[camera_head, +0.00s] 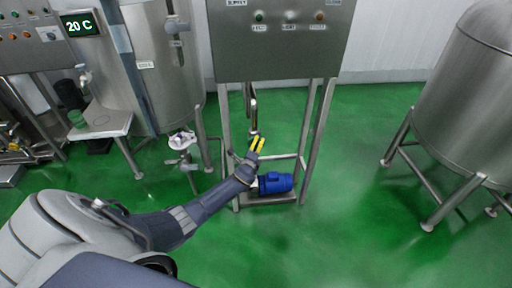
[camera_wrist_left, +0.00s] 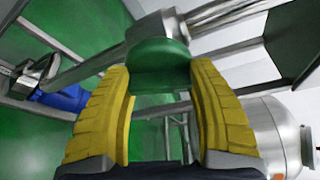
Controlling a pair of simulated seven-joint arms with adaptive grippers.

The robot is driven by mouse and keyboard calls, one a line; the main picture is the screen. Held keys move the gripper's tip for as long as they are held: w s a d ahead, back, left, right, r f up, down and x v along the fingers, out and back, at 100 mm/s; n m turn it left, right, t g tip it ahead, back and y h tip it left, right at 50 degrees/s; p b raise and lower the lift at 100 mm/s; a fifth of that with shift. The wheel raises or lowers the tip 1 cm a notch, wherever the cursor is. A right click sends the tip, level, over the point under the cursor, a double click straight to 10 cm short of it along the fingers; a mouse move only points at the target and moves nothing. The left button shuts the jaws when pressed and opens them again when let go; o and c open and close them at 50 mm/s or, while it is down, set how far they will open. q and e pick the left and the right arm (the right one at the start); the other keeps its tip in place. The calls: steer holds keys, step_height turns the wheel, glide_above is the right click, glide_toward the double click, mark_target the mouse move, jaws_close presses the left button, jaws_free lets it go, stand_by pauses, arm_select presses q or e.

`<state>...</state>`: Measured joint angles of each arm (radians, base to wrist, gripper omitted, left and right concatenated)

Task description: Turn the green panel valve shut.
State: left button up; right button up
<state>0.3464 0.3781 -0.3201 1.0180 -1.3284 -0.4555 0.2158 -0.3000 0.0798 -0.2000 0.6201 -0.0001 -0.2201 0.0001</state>
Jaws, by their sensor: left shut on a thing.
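The green panel valve's handle (camera_wrist_left: 160,67) shows large in the left wrist view, a green rounded grip in front of a steel fitting on a pipe (camera_wrist_left: 90,72). My left gripper (camera_wrist_left: 160,85) has its yellow ribbed fingers on either side of this handle, shut on it. In the head view my left gripper (camera_head: 257,145) reaches up to the pipe below the control panel. The valve is mostly hidden there behind the fingers. How far the handle is turned I cannot tell. My right gripper is in neither view.
A control panel (camera_head: 283,55) stands on steel legs above a blue pump motor (camera_head: 275,183). A tall tank (camera_head: 152,70) and a small table (camera_head: 103,123) stand to the left. A large tank (camera_head: 468,100) stands at the right. The green floor (camera_head: 350,160) between is clear.

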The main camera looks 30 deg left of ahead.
arm_select(q)
steer(key=m+g, duration=0.1)
steer(key=m, duration=0.1)
steer(key=m+g+y, duration=0.1)
steer(key=m, duration=0.2)
steer(key=shift+w+r+g, duration=0.1)
steer(key=shift+r+g, duration=0.1)
steer(key=shift+g, duration=0.1)
steer(key=m+g+y, duration=0.1)
steer(key=m, duration=0.1)
steer(key=shift+m, duration=0.4)
steer(key=shift+m+g+y, duration=0.7)
steer(key=shift+m+y, duration=0.1)
steer(key=shift+m, duration=0.3)
steer(key=shift+a, duration=0.1)
steer(key=o, duration=1.2)
steer(key=shift+f, duration=0.15)
steer(key=shift+v, duration=6.05)
